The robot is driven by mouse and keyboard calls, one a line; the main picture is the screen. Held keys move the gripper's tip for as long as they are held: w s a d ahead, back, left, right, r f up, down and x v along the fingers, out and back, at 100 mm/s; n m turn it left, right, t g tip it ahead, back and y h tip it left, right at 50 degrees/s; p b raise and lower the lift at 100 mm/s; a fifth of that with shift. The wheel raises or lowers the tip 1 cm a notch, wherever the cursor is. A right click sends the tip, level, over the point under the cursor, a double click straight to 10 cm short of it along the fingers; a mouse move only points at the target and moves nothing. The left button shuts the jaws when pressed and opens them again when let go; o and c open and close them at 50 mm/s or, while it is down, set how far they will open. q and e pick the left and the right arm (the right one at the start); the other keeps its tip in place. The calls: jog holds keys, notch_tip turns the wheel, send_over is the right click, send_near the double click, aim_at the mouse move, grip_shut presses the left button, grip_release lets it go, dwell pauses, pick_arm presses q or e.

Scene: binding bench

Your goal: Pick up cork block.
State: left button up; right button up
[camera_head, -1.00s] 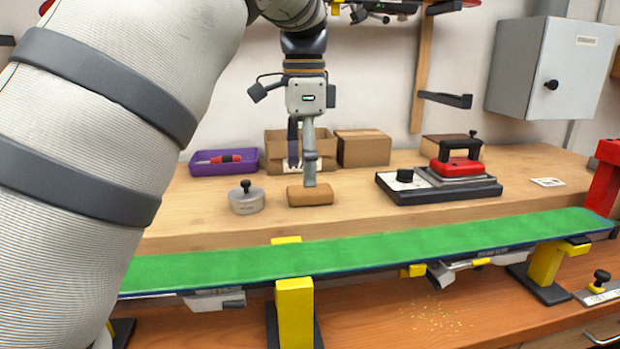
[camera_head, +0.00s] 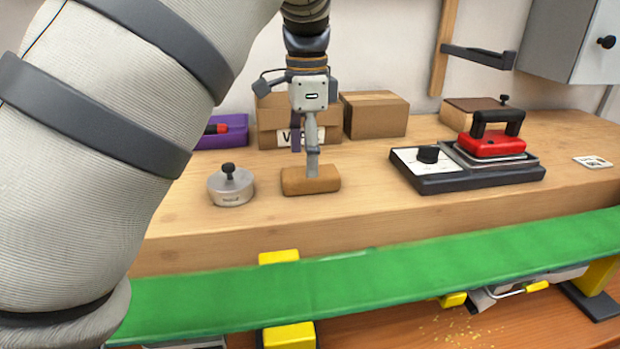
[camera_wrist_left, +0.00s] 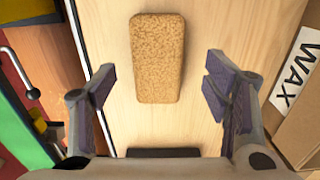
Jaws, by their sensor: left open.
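The cork block (camera_head: 311,181) is a tan-brown rounded bar lying flat on the wooden bench top (camera_head: 365,217). In the left wrist view the cork block (camera_wrist_left: 157,58) lies lengthwise ahead of the jaws, between the lines of the two fingers. My left gripper (camera_head: 306,165) points down above the block in the head view; one finger overlaps the block there. In the wrist view my left gripper (camera_wrist_left: 165,85) is open, with a finger on each side and clear gaps to the block. My right gripper is not in view.
A round metal weight (camera_head: 231,190) stands left of the block. Behind are a purple tray (camera_head: 235,130) and cardboard boxes (camera_head: 374,117). A red-handled device (camera_head: 467,165) sits right. A green strip (camera_head: 400,271) runs along the front. Bare bench lies between block and device.

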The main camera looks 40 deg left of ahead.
aim_at(310, 179)
pick_arm(q)
jog(key=f, duration=0.4)
jog(key=shift+w+d+f, duration=0.15)
jog(key=shift+d, duration=0.15)
jog(key=c, duration=1.2)
